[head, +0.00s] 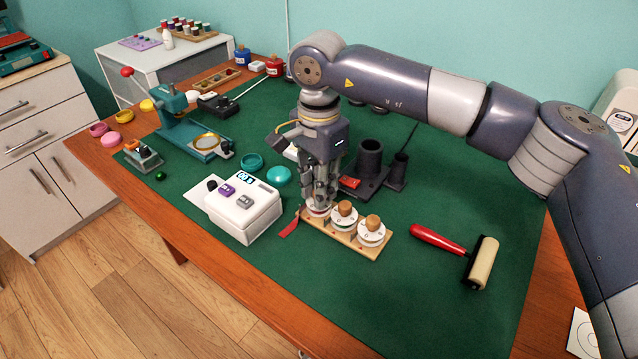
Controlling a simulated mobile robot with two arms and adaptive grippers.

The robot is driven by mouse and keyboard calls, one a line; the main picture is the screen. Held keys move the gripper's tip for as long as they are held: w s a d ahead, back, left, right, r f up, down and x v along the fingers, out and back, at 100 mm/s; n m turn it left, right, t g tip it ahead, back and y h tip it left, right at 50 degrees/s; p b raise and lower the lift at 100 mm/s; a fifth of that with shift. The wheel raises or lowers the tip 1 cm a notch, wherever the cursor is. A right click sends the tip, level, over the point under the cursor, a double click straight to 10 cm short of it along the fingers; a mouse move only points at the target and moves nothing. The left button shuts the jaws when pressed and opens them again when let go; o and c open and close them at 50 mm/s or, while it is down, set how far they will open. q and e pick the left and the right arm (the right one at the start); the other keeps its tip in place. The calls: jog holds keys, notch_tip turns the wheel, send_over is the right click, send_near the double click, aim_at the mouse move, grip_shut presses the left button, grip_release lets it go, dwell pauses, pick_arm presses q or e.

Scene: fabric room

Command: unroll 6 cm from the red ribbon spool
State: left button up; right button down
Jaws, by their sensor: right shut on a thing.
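The red ribbon spool (318,212) is the leftmost of three spools on a small wooden rack (346,243). It is mostly hidden under my right gripper; a red ribbon tail (289,226) hangs out to its left over the green mat. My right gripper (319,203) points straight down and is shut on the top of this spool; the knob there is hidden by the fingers. The two other spools, a middle one (343,223) and a right one (371,236), are white with wooden knobs. My left gripper is not in view.
A white box with buttons (240,214) stands just left of the rack. A red-handled roller (460,252) lies to the right. Dark cylinders on a base (371,165) stand behind. A teal press (190,130) is at the back left. The front of the green mat (330,310) is clear.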

jog(key=shift+n, duration=0.9)
jog(key=c, duration=1.4)
grip_release()
notch_tip(320, 180, up, 12)
jog(key=shift+r, duration=0.1)
